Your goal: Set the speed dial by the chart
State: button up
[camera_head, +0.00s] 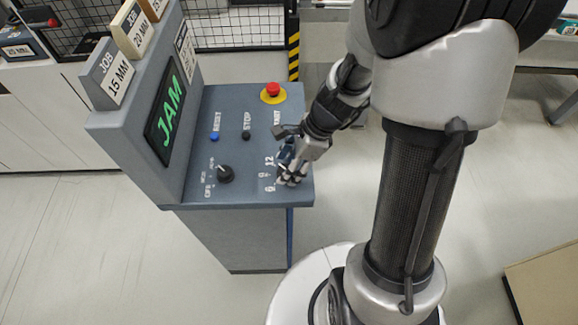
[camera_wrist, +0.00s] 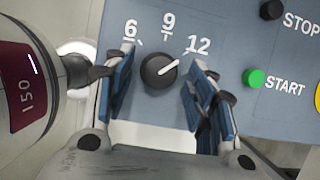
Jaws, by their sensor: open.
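The speed dial (camera_wrist: 157,72) is a round black knob with a white pointer line, below the marks 6, 9 and 12. Its pointer leans up and right, toward the 12 mark. My gripper (camera_wrist: 165,105) is open, with one blue-padded finger on each side of the dial; I cannot tell if either touches it.
The screen (camera_head: 167,110) reads JAM. A JOB 15 MM card (camera_head: 109,76) and other cards stand on the housing. A mode selector (camera_head: 225,174), blue reset button (camera_head: 214,136), black stop button (camera_head: 246,135) and red emergency button (camera_head: 272,90) sit nearby. The green start button (camera_wrist: 255,78) is right of my gripper.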

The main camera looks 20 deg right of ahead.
jog(key=shift+c, duration=0.5)
jog(key=c, duration=1)
